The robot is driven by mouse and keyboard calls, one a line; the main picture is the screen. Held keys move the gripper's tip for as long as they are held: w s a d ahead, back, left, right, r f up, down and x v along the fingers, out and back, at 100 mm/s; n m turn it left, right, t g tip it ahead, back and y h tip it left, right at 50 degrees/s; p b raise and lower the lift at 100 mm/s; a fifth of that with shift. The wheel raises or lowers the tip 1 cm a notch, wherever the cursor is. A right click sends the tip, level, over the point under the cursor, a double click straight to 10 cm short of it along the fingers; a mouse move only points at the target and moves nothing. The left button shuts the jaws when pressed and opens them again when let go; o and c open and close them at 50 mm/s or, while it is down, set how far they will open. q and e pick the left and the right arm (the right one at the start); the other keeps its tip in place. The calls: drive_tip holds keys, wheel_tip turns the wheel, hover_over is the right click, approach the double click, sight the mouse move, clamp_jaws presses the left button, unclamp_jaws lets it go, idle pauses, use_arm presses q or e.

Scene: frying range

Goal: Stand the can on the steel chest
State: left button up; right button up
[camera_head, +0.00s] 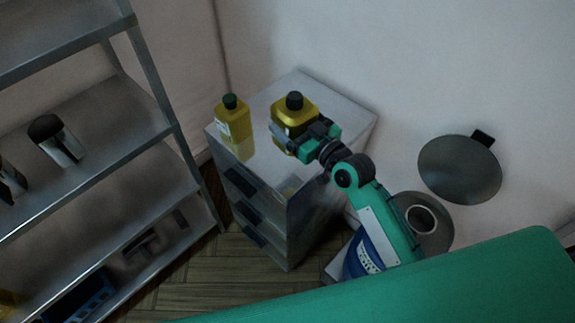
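The can (280,112) is yellow with a black cap and is over the top of the steel chest (345,113). My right gripper (293,136) comes in from the lower right and appears shut on the can, covering its lower part. The can looks upright. Its base is hidden, but a yellow reflection on the chest's top lies well below it in the picture, so it appears held above the surface. My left gripper is not in view.
A yellow bottle with a dark green cap (232,122) stands on the chest's left corner, close to the can. The chest's back right top is clear. A metal shelf rack (110,148) stands at left. A round dark lid (455,168) and a blue container (358,262) are at right.

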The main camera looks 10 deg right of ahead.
sight(286, 102)
drive_tip(key=w+r+n+y, duration=0.1)
drive_tip(key=w+a+r+g+y, duration=0.1)
drive_tip(key=w+r, duration=0.1)
drive_tip(key=shift+n, duration=0.4)
drive_tip(key=shift+w+r+g+y, duration=0.2)
drive_tip(key=shift+r+g+y, duration=0.1)
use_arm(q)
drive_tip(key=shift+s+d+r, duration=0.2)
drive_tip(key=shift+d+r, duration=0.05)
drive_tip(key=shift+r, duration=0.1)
use_arm(e)
drive_tip(key=shift+a, duration=0.15)
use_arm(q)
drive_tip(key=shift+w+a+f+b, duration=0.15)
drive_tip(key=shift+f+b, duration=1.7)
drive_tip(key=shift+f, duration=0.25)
use_arm(e)
drive_tip(key=shift+f, duration=9.8)
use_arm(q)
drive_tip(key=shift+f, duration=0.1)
use_arm(e)
drive_tip(key=shift+f, duration=0.1)
drive_tip(key=shift+b, duration=0.3)
drive_tip(key=o, duration=1.1)
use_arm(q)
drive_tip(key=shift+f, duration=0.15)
